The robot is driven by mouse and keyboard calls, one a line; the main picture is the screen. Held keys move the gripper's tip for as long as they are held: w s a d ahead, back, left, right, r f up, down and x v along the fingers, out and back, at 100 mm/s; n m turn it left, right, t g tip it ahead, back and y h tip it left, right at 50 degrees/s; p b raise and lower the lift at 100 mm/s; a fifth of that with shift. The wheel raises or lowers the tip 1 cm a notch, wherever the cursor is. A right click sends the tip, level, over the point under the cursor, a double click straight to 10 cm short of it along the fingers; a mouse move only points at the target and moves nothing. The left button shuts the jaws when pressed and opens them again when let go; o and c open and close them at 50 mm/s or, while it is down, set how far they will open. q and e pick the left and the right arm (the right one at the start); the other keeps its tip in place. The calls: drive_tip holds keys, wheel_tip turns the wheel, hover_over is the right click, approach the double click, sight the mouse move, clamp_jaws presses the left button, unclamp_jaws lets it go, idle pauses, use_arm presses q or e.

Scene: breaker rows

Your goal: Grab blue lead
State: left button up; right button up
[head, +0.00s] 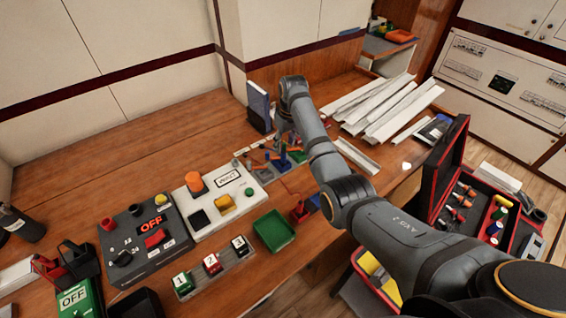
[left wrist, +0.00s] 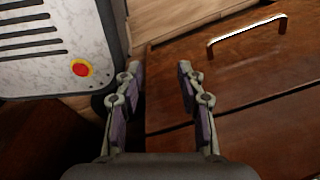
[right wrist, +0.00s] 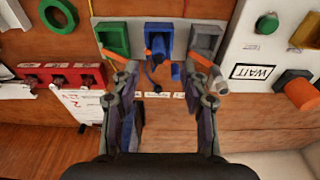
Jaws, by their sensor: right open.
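A blue block (right wrist: 160,38) with a blue lead end (right wrist: 154,58) on it shows in the right wrist view, between a green block (right wrist: 113,38) and a grey block (right wrist: 206,38). My right gripper (right wrist: 163,72) is open, its fingers apart on either side of the blue lead end, with nothing held. Orange pieces show near both fingertips. In the head view, blue parts (head: 282,162) show just below my right gripper (head: 288,143), partly hidden by my arm. My left gripper (left wrist: 160,68) is open and empty beside a wooden cabinet (left wrist: 240,75).
A white WAIT panel (head: 222,202) and a dark OFF panel (head: 145,238) stand left of my right gripper. A green tray (head: 273,231) and red blocks (head: 300,213) lie nearer. White trunking lengths (head: 385,108) lie at the back right. An open red toolbox (head: 470,200) stands right of my arm.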

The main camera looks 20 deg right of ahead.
sight(284, 152)
drive_tip(key=shift+w+f, duration=0.1)
drive_tip(key=shift+f, duration=0.55)
drive_tip(key=f, duration=0.4)
drive_tip(key=shift+w, duration=0.4)
drive_tip(key=shift+f, duration=0.2)
use_arm(q)
drive_tip(key=shift+w+a+r, duration=0.15)
drive_tip(key=shift+w+r, duration=0.05)
drive_tip(key=shift+w, duration=0.8)
drive_tip(key=shift+s, duration=0.1)
use_arm(e)
clamp_jaws()
